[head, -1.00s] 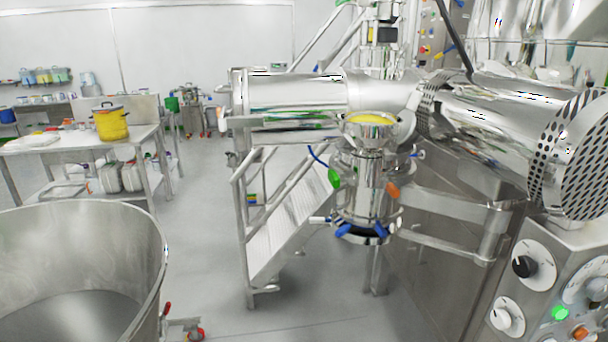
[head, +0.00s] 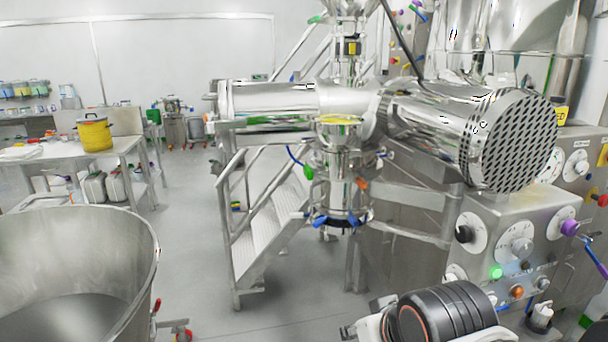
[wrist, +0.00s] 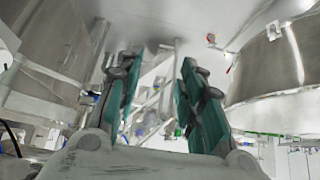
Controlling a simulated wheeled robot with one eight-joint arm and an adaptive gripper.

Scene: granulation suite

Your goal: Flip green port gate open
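A green paddle-shaped handle (head: 308,172) sits on the left side of the steel port vessel (head: 340,185) under the horizontal cylinder. An orange handle (head: 362,184) is on the vessel's right side and blue handles (head: 320,220) are at its base. Another green part (head: 317,19) shows high on the stair rail area. I cannot tell for certain which green part is the gate. My gripper (wrist: 158,75) shows in the wrist view with its two teal-padded fingers apart and nothing between them. In the head view my arm is at the bottom right, well below and apart from the vessel.
A large steel bowl (head: 80,270) fills the lower left. A control panel (head: 510,230) with dials stands at the right. Steel stairs (head: 265,230) are left of the vessel. A table (head: 100,150) with a yellow pot (head: 95,134) is farther left. The middle floor is open.

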